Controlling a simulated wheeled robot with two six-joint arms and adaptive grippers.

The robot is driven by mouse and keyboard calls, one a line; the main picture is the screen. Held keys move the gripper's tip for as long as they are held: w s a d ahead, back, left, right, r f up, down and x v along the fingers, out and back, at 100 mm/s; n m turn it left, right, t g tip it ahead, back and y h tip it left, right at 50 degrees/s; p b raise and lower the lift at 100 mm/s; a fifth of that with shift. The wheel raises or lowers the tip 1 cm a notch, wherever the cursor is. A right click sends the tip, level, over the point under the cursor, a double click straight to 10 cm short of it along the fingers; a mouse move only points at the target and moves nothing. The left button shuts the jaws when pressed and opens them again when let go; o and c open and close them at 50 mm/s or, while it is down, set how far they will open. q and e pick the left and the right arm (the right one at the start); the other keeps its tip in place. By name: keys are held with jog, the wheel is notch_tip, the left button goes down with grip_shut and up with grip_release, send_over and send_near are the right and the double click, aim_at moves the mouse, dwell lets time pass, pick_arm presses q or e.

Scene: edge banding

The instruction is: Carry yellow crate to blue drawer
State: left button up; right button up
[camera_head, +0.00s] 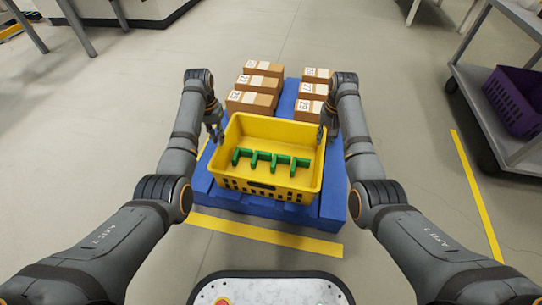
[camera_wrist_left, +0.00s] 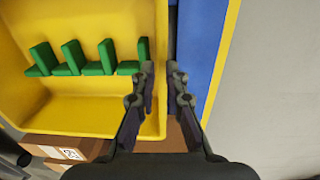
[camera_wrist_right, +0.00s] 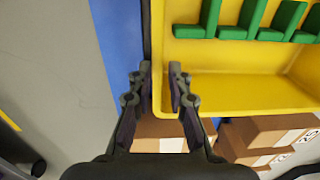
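A yellow crate (camera_head: 235,157) stands at the near end of a blue platform (camera_head: 335,190); I cannot tell whether its base touches. Several green blocks (camera_head: 271,163) lie in a row inside it; they also show in both wrist views. The finger contact is only partly visible. No blue drawer can be made out besides the platform.
Several brown boxes (camera_head: 250,102) stand in two columns on the platform behind the crate. A grey cart (camera_head: 480,110) with a purple crate (camera_head: 518,98) stands at the right. Yellow tape (camera_head: 265,235) marks the floor in front. Open floor lies to the left.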

aim_at(224, 156)
pick_arm(q)
jog(key=shift+r, duration=0.1)
pick_arm(e)
jog(key=shift+s, duration=0.1)
